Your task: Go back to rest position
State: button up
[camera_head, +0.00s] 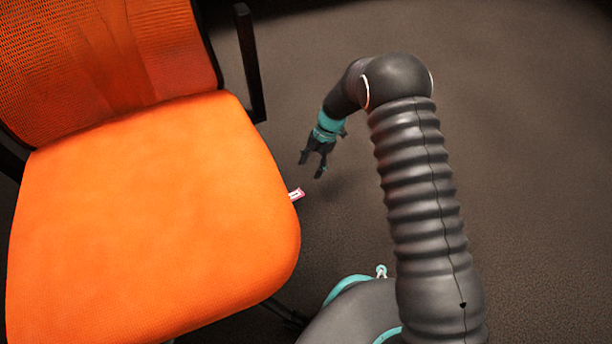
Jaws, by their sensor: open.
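My gripper (312,168) is dark with a teal band at its wrist. It hangs at the end of my arm, to the right of the orange chair (150,215), pointing down. Its two fingers are spread apart with nothing between them. It is apart from the chair seat in the picture. No trackball panel shows in this view.
The chair has an orange mesh back, a black armrest (250,65) near my arm and a small red and white tag (296,194) at the seat's right edge. Brown carpet (530,170) to the right and behind is clear.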

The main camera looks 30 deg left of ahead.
jog(key=shift+v, duration=0.8)
